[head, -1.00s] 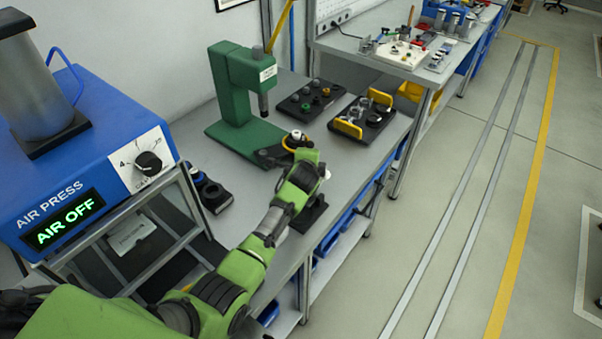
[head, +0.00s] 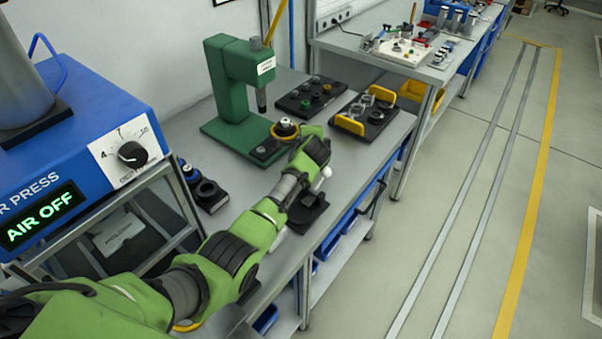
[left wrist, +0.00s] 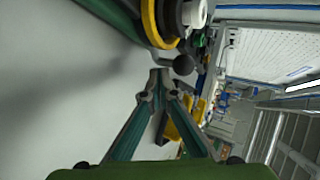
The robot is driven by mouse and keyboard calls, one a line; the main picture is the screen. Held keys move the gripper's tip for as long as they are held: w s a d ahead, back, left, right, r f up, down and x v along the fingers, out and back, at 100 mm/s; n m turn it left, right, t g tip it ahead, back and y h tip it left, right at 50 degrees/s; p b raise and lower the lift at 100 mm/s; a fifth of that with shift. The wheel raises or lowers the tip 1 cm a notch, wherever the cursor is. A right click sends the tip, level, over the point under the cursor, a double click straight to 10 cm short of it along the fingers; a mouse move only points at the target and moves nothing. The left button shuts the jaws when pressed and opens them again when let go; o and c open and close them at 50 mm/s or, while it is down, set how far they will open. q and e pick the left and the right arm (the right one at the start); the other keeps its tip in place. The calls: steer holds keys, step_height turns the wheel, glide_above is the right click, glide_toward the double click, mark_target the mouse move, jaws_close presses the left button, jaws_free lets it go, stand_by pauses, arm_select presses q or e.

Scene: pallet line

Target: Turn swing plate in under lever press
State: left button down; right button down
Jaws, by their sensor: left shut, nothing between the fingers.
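The green lever press (head: 232,82) stands on the bench, its ram (head: 262,98) pointing down. The dark swing plate (head: 266,150) is beside the press base, carrying a dark part with a white top and yellow ring (head: 285,129). This part sits to the front right of the ram, not beneath it. The ringed part (left wrist: 165,22) also shows at the top of the left wrist view, with a black ball knob (left wrist: 184,65) below it. My left gripper (left wrist: 160,76) is shut and empty, its tips close beside the knob; contact is unclear. In the head view my wrist hides its fingers.
A dark tray of small parts (head: 311,97) and a tray with yellow handles (head: 349,125) lie right of the press. The blue air press (head: 85,160) stands at the left. A black fixture (head: 306,212) sits near the bench's front edge.

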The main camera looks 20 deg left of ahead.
mark_target(296, 126)
arm_select(q)
steer(key=shift+w+a+f+b, duration=0.2)
steer(key=shift+w+a+b, duration=0.55)
steer(key=shift+b, duration=0.35)
steer(key=shift+w+a+r+n+g+y+b, duration=0.1)
steer(key=shift+w+a+n+g+y+b, duration=0.2)
steer(key=shift+w+a+n+y+b, duration=0.55)
steer(key=shift+w+a+b, duration=0.2)
steer(key=shift+a+b, duration=0.05)
steer(key=shift+b, duration=0.35)
steer(key=shift+w+a+b, duration=0.3)
steer(key=shift+a+b, duration=0.1)
steer(key=shift+a, duration=0.15)
steer(key=shift+w+a+b, duration=0.3)
steer(key=shift+a+b, duration=0.05)
steer(key=shift+a, duration=0.2)
steer(key=shift+w+a+r+b, duration=0.1)
steer(key=shift+w+a+b, duration=0.1)
steer(key=shift+a, duration=0.3)
steer(key=shift+w+a+b, duration=0.2)
steer(key=shift+a, duration=0.4)
